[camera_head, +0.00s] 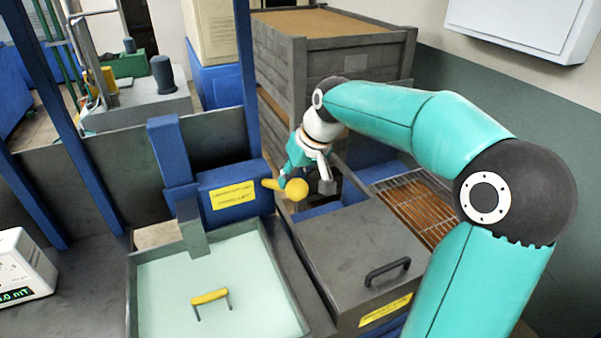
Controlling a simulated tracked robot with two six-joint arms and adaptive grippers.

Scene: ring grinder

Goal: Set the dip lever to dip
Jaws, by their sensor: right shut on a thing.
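The dip lever (296,189) has a yellow ball knob and a short yellow stem. It sticks out to the right from a blue box (237,185) with a yellow label. My right gripper (305,185) reaches it from behind and above, with one finger on each side of the knob. It is shut on the dip lever. The lettering on the label is too small to read. My left gripper is not in view.
A pale tank (160,290) with a yellow-handled part (210,297) lies in front. A grey lidded box (345,250) with a black handle stands at right, beside a grating (415,205). Stacked grey crates (340,60) stand behind. A white meter (22,265) sits at left.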

